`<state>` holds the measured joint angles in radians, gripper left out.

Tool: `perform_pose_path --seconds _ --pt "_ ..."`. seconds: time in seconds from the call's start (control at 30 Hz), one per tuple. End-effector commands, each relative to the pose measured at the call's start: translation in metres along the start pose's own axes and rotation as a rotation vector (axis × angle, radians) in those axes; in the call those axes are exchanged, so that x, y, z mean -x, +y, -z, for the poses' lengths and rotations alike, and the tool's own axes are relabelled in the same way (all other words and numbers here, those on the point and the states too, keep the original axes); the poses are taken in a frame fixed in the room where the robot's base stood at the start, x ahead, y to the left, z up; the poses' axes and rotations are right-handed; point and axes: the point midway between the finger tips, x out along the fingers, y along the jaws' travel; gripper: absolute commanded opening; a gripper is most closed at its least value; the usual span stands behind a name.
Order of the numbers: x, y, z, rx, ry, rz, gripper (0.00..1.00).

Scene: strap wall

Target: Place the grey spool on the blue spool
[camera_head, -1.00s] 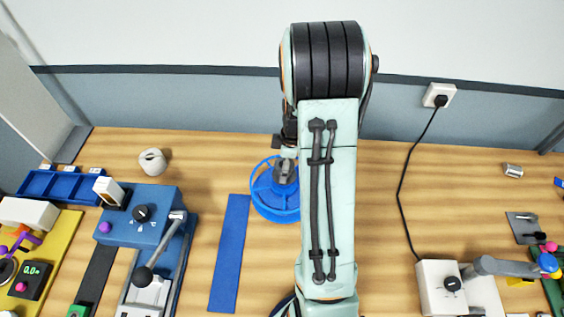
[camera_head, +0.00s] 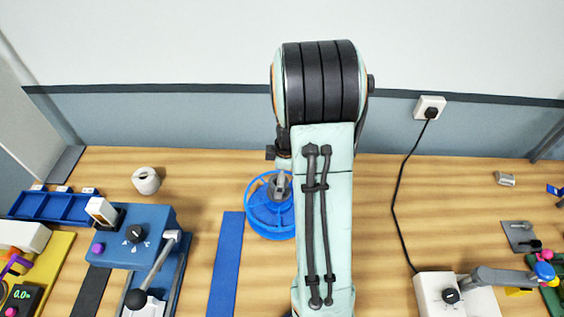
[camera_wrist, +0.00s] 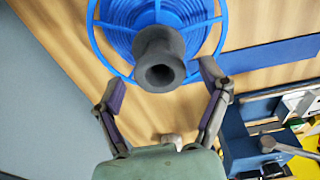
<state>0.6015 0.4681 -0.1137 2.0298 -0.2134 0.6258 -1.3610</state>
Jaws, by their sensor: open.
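The blue spool (camera_head: 262,220) is a wide, round, spoked wheel lying on the wooden table, left of my arm; it fills the top of the wrist view (camera_wrist: 97,40). The grey spool (camera_wrist: 160,62) is a dark grey, flared cylinder with a hole in its end. It stands at about the middle of the blue spool; in the head view its top (camera_head: 280,185) shows beside my arm. My gripper (camera_wrist: 160,78) is open, its two fingers on either side of the grey spool's near end, with gaps visible. In the head view my arm hides most of the gripper and part of the blue spool.
A blue strip (camera_head: 227,262) lies left of the blue spool. Farther left are a white roll (camera_head: 146,181), a blue lever device (camera_head: 135,245) and a blue tray (camera_head: 52,207). A cable (camera_head: 398,205) runs down the right. The table between cable and arm is clear.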

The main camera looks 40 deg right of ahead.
Motion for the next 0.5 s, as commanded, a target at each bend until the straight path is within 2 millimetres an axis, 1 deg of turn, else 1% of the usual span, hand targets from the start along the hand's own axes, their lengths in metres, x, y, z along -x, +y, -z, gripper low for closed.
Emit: perform_pose_path --seconds 0.03,0.1,0.3,0.4,0.5 --pt "0.013 0.001 0.0 0.001 0.001 -0.007 0.76" --pt "0.029 0.002 0.001 0.001 0.001 -0.008 0.76" --pt "0.074 0.001 0.0 0.001 0.001 -0.006 0.76" --pt "0.089 0.001 0.0 -0.001 0.001 -0.004 0.76" --pt "0.098 0.0 0.0 0.0 0.001 -0.003 0.76"
